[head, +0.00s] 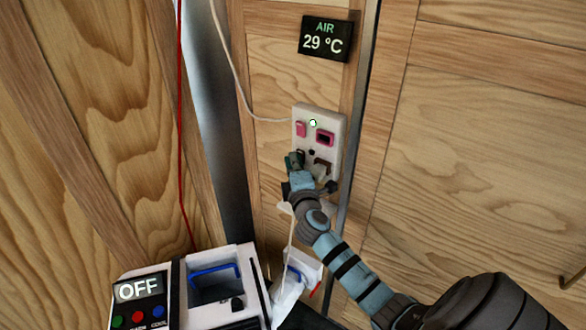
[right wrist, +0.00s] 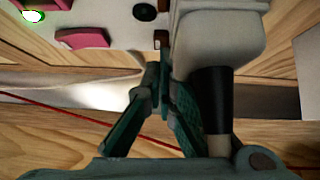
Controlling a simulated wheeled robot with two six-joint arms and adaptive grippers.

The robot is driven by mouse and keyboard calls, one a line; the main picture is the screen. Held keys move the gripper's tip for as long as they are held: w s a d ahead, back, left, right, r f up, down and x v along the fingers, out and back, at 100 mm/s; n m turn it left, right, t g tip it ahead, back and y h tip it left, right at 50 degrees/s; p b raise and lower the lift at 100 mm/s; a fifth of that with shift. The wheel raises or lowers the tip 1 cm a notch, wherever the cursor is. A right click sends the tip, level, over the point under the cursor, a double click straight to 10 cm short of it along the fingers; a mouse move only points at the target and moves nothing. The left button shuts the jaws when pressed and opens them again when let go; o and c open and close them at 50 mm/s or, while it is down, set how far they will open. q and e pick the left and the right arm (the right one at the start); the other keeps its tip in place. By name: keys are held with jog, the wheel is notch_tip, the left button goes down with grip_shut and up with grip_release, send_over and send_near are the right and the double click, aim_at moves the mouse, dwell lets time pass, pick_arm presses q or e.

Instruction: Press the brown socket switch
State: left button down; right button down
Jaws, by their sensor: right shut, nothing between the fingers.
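A white socket panel (head: 335,122) is fixed to the wooden wall. It has a pink switch (head: 300,128) at its upper left, a dark pink-framed switch (head: 325,138) at its right and a lit green indicator (head: 312,123). A plug (head: 321,171) sits at the lower right. My right gripper (head: 295,160) is shut and empty at the panel's lower left. In the right wrist view its fingertips (right wrist: 161,52) are beside the pale plug (right wrist: 218,45), close to the panel; contact is unclear. My left gripper is not in view.
An AIR 29 °C display (head: 325,39) hangs above the panel. A white cable (head: 235,75) runs to the panel's left side, and a red cable (head: 181,130) hangs farther left. A white device (head: 255,280) with an OFF display (head: 140,289) stands at the lower left.

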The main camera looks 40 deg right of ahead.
jog(key=s+a+r+p, duration=0.1)
jog(key=s+a+p, duration=0.1)
jog(key=s+a, duration=0.6)
jog(key=shift+s+r, duration=0.3)
jog(key=shift+s, duration=0.65)
jog(key=shift+a, duration=0.1)
